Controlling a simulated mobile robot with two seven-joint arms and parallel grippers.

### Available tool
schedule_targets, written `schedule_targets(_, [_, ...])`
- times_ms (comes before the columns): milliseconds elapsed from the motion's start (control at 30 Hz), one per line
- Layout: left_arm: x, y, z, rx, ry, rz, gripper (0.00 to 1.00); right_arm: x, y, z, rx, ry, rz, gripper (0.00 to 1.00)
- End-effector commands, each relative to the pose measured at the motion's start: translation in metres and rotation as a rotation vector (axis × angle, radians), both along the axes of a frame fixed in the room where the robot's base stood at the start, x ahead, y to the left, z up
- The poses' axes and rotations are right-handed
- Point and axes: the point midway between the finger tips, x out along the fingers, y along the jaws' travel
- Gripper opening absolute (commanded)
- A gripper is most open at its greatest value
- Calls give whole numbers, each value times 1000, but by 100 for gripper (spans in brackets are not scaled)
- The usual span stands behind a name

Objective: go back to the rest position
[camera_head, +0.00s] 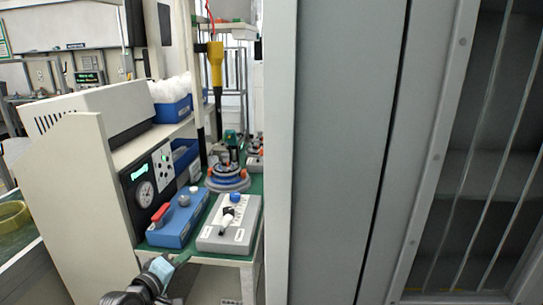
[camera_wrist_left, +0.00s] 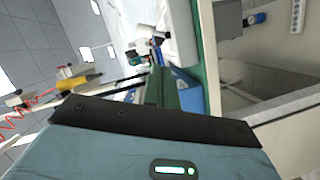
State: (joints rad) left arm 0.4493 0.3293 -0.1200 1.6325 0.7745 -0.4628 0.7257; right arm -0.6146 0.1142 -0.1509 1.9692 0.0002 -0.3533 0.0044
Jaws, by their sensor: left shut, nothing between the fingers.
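My left gripper (camera_head: 166,264) shows small at the bottom of the head view, in front of the workbench's near edge. It is shut and empty. In the left wrist view its teal housing and dark front edge fill the lower left. The hub motor (camera_head: 228,178), a round blue and grey part with orange bits, sits on the green bench top (camera_head: 196,246), well beyond the gripper. A blue box with a red handle (camera_head: 176,222) and a grey box with a black-and-white lever (camera_head: 229,224) stand nearer on the bench. My right gripper is not in view.
A large grey cabinet (camera_head: 345,150) fills the middle right of the head view, close beside the bench. A yellow tool (camera_head: 215,64) hangs above the bench. Blue bins (camera_head: 174,110) sit on a shelf.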

Motion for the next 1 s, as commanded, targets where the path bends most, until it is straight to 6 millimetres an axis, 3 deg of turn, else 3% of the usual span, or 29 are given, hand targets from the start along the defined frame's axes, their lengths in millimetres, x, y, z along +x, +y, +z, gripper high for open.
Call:
schedule_targets(33, [-18,-6,-30,51,29,-6,0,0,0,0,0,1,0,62])
schedule_targets(200, [-90,-22,-113,280,93,-44,0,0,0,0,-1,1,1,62])
schedule_targets(400, [-187,-39,-186,543,160,-123,0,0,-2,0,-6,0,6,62])
schedule_targets(500, [-240,-46,-213,670,191,-176,0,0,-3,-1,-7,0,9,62])
schedule_targets(700, [-340,-57,-245,905,242,-299,0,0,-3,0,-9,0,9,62])
schedule_targets(800, [-377,-60,-251,990,257,-351,0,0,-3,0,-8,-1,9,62])
schedule_targets(900, [-401,-62,-254,1049,266,-391,0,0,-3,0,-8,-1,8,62])
schedule_targets(1000, [-413,-62,-254,1079,270,-412,0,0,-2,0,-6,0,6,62])
